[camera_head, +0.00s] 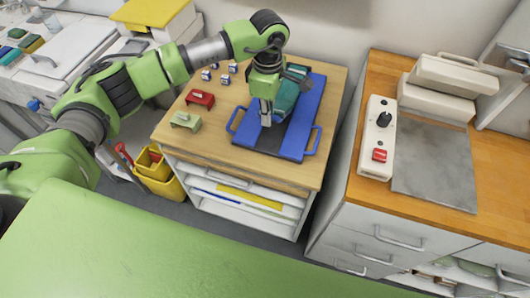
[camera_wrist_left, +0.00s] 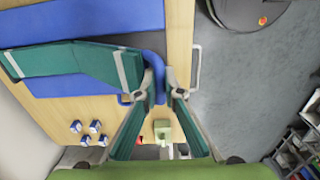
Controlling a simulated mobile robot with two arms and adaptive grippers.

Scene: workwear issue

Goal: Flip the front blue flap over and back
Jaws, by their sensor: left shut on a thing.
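A blue folding board (camera_head: 301,125) lies on the wooden top of a low cabinet, with a loop handle at its left and right front. A folded teal garment (camera_head: 286,97) with grey bands lies on it; it also shows in the left wrist view (camera_wrist_left: 75,62). My left gripper (camera_head: 266,121) is over the front middle of the board, pointing down. In the left wrist view its fingers are shut on a blue, curved, handle-like part of the front blue flap (camera_wrist_left: 154,65). The gripper and arm hide part of the flap in the head view. My right gripper is not in view.
A red block (camera_head: 200,98), a pale green block (camera_head: 186,121) and several small blue-and-white boxes (camera_head: 222,78) stand left of the board. Right of the cabinet is a counter with a control box (camera_head: 377,138) and grey plate (camera_head: 433,165). A yellow bucket (camera_head: 158,178) stands on the floor.

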